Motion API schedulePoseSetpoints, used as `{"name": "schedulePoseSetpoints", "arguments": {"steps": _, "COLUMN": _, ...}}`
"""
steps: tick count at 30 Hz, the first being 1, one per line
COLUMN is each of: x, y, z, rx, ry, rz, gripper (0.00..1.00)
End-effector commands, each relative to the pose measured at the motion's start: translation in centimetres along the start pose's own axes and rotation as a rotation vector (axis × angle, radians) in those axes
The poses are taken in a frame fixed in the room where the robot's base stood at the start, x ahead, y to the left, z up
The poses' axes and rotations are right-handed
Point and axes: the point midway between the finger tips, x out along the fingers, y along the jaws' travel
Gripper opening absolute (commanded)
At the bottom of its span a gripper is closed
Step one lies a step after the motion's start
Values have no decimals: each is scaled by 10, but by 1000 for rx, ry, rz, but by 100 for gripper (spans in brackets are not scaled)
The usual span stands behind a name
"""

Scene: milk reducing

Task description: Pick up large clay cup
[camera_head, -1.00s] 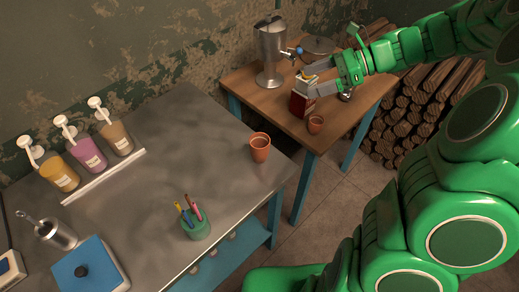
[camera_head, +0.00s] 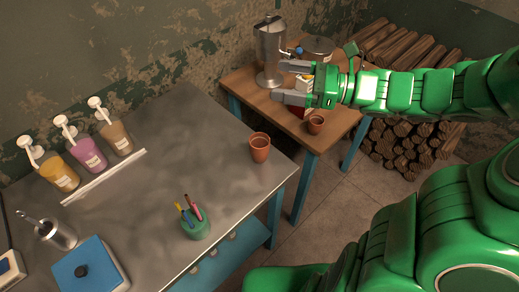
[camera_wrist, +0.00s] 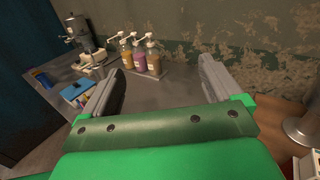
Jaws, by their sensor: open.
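A larger clay cup (camera_head: 260,148) stands upright on the right part of the grey metal table in the head view. A smaller clay cup (camera_head: 316,124) stands near the front edge of the wooden table. My gripper (camera_head: 284,82) is open above the wooden table, up and to the right of the larger cup in the picture, and apart from it. It has nothing between its fingers. In the wrist view the open fingers (camera_wrist: 155,88) point toward the metal table, and neither clay cup can be made out there.
A carton (camera_head: 298,111) stands on the wooden table (camera_head: 245,88), mostly hidden behind my gripper. A metal dispenser (camera_head: 270,50) stands at its back. The metal table (camera_head: 150,200) holds pump bottles (camera_head: 88,155) and a green pen holder (camera_head: 195,227). Its middle is clear.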

Motion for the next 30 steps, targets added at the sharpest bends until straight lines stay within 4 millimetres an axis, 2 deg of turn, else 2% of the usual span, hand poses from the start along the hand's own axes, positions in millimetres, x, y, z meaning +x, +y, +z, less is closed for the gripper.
{"name": "schedulePoseSetpoints", "arguments": {"steps": 13, "x": 0, "y": 4, "z": -54, "rx": 8, "ry": -3, "rz": 3, "gripper": 93}}
{"name": "schedulePoseSetpoints", "arguments": {"steps": 30, "x": 0, "y": 10, "z": -171, "rx": 8, "ry": -3, "rz": 2, "gripper": 93}}
